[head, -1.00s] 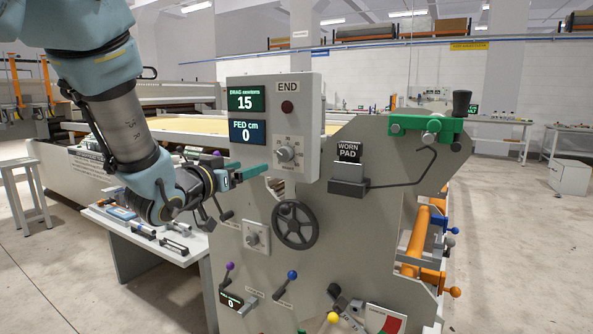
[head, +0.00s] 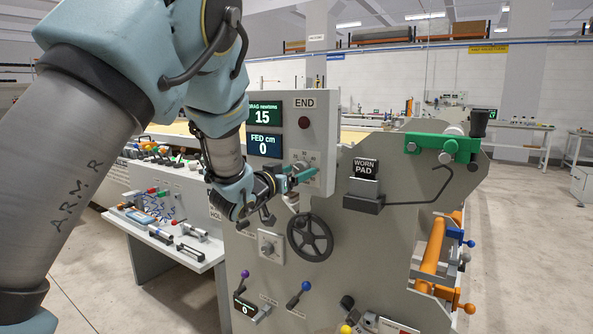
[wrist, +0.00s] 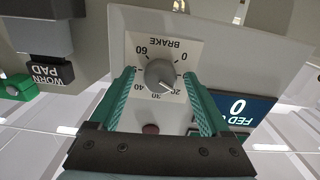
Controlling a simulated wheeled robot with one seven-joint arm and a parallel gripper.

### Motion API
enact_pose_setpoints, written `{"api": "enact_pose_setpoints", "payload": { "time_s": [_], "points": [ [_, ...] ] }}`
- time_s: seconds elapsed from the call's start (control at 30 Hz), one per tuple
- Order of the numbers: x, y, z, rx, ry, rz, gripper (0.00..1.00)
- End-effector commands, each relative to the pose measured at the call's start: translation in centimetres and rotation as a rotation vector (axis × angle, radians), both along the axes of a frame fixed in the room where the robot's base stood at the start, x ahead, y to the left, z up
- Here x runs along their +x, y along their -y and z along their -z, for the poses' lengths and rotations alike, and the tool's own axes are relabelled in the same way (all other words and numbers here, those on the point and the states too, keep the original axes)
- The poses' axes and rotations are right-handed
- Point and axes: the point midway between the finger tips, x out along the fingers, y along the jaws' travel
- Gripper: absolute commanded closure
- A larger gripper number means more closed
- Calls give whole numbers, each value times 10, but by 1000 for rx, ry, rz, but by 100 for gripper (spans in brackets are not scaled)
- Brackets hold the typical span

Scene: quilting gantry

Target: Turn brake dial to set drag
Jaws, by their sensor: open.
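The brake dial (wrist: 160,76) is a round grey knob on a white scale plate marked BRAKE, with numbers from 0 to 60. In the wrist view its pointer mark lies near 20. My gripper (wrist: 163,88) is open, with one green finger on each side of the knob in that view. I cannot tell whether the fingers touch it. In the head view my gripper (head: 300,175) is at the panel and partly covers the dial (head: 300,166). The drag display (head: 263,115) reads 15 newtons.
The FED display (head: 264,146) reads 0 cm. A black handwheel (head: 310,238) and a second knob (head: 267,246) sit below the dial. The WORN PAD holder (head: 364,202) juts out to the right. A tool table (head: 160,240) stands at left.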

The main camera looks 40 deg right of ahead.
Motion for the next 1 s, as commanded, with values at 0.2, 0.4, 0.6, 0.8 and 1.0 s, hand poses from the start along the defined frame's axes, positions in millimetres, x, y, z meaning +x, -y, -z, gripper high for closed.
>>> {"api": "enact_pose_setpoints", "payload": {
  "time_s": [0.2, 0.4, 0.6, 0.8, 1.0],
  "points": [
    [0, 0, 0, 0, 0, 0, 20],
    [0, 0, 0, 0, 0, 0, 43],
    [0, 0, 0, 0, 0, 0, 65],
    [0, 0, 0, 0, 0, 0, 88],
    [0, 0, 0, 0, 1, 0, 100]
  ]
}}
